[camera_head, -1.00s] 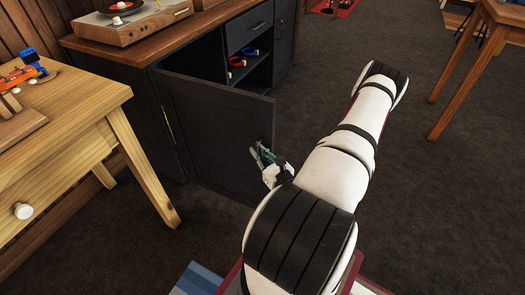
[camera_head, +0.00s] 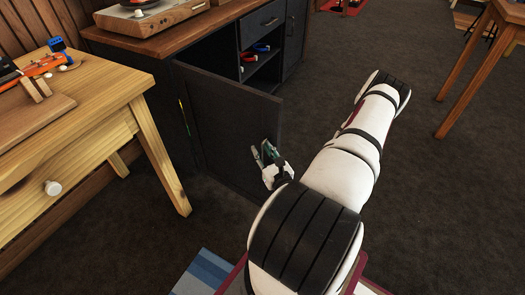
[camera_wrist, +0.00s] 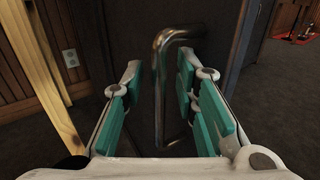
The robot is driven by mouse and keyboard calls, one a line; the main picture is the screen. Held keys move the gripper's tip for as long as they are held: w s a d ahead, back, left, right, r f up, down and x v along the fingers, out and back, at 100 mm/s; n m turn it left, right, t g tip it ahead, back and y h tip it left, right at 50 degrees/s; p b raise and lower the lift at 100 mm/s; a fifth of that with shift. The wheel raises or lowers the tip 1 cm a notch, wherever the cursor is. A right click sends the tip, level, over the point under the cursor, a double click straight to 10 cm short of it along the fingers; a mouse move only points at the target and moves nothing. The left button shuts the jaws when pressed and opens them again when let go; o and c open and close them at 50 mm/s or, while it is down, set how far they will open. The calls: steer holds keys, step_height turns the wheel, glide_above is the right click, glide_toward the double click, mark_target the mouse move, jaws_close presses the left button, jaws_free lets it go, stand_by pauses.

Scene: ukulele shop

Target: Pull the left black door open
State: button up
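The left black door (camera_head: 222,125) of the dark cabinet stands swung out, with its free edge toward the right of the head view. My gripper (camera_head: 262,158) is at the door's outer face near that free edge. In the wrist view, the metal bar handle (camera_wrist: 161,95) stands upright between the two green-padded fingers of my gripper (camera_wrist: 162,105). The fingers are apart, with visible gaps on both sides of the handle. The door panel (camera_wrist: 205,28) fills the middle behind it. The handle is mostly hidden by the gripper in the head view.
A wooden table (camera_head: 105,105) stands close on the left, its leg near the door's hinge side. The cabinet (camera_head: 215,28) holds red and blue items on an inner shelf. Another table (camera_head: 480,70) is at the far right. Dark carpet (camera_head: 420,215) is clear at right.

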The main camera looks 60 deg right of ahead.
steer(key=v, duration=1.2)
stand_by(0.6)
